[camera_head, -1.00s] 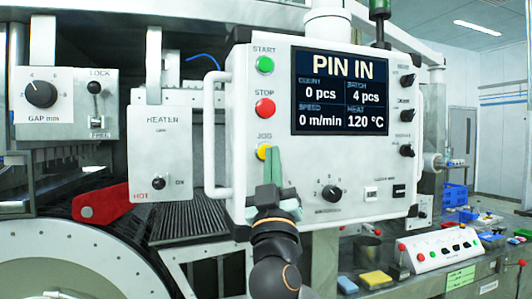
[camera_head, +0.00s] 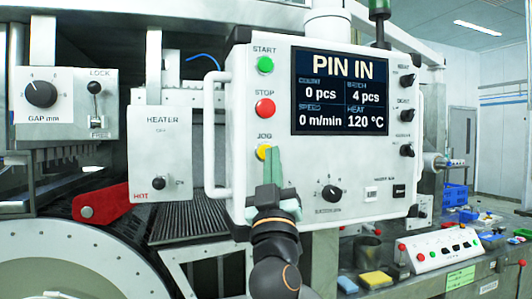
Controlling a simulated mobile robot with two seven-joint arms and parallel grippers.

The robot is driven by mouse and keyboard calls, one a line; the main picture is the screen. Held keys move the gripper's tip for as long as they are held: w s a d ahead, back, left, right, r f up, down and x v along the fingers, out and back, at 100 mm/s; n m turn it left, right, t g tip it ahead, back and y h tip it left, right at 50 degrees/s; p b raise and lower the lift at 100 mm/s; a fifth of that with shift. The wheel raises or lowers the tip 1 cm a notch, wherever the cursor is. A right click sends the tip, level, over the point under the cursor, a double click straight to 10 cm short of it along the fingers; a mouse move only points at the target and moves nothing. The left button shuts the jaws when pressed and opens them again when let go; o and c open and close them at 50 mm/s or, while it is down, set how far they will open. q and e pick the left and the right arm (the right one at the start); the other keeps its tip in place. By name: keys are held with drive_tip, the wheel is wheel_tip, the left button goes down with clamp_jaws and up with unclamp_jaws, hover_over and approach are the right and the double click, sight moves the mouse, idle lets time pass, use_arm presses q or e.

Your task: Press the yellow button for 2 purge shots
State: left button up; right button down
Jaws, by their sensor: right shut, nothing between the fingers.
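The yellow JOG button (camera_head: 264,152) is on the left side of the white control panel (camera_head: 233,120), below the green START button (camera_head: 265,64) and red STOP button (camera_head: 265,109). My right gripper (camera_head: 273,152) is shut and empty, with its green fingertips pointing up at the yellow button and covering its right part. I cannot tell whether the tips touch the button. The panel screen (camera_head: 340,92) reads PIN IN, count 0 pcs, batch 4 pcs, speed 0 m/min, heat 120 °C. My left gripper is out of view.
A white handle (camera_head: 209,135) runs along the panel's left edge. A heater box (camera_head: 160,150) and red lever (camera_head: 102,203) are further left. Dark knobs (camera_head: 406,80) line the panel's right side. A small button box (camera_head: 440,250) and sponges (camera_head: 375,280) are at lower right.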

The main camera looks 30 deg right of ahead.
drive_tip(key=shift+w, duration=0.15)
drive_tip(key=shift+w+d+b, duration=0.1)
drive_tip(key=shift+w+b, duration=0.2)
drive_tip(key=shift+w+d, duration=0.15)
drive_tip(key=shift+w, duration=0.2)
idle(0.9)
drive_tip(key=shift+s+a+b, duration=0.2)
drive_tip(key=shift+s+b, duration=0.2)
drive_tip(key=shift+s, duration=0.35)
